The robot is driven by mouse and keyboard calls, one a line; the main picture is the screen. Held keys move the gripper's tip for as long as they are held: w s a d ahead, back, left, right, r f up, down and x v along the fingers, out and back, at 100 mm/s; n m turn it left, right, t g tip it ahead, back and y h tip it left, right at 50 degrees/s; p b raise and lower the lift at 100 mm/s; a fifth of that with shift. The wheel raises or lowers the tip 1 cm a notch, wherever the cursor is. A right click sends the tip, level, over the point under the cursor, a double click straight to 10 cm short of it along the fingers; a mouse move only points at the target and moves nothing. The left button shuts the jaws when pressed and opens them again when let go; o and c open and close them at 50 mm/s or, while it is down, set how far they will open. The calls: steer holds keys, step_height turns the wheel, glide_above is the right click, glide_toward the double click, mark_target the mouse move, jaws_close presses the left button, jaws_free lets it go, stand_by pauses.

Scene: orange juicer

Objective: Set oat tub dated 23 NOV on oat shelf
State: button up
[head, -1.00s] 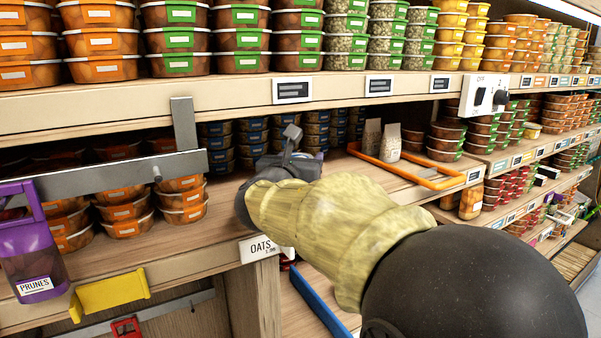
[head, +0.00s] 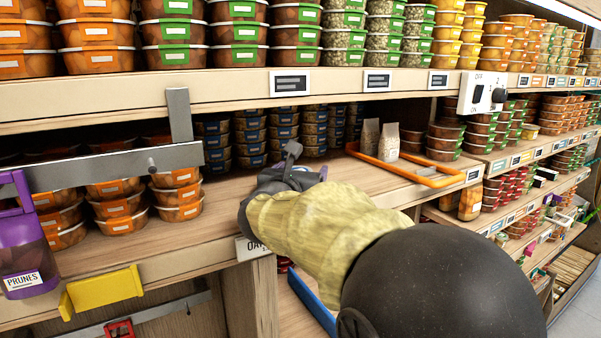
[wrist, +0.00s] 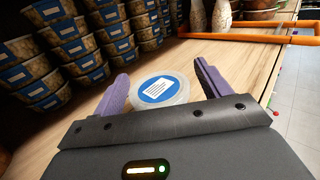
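In the head view, my gripper (head: 290,178) is over the shelf's front edge, above the partly covered OATS label (head: 246,249). My arm hides most of the tub there. Stacks of blue-labelled tubs (head: 250,135) stand behind.
An orange frame (head: 425,178) lies on the shelf to the right, with two pale bottle-like containers (head: 389,142) by it. Orange-labelled tubs (head: 120,205) and a grey metal bar (head: 110,172) are at left. The upper shelf (head: 230,98) overhangs. Bare shelf lies right of my gripper.

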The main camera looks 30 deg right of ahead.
steer(key=shift+r, duration=0.1)
steer(key=shift+r, duration=0.15)
steer(key=b+v, duration=0.4)
steer(key=v, duration=0.8)
steer(key=shift+a, duration=0.1)
stand_by(0.4)
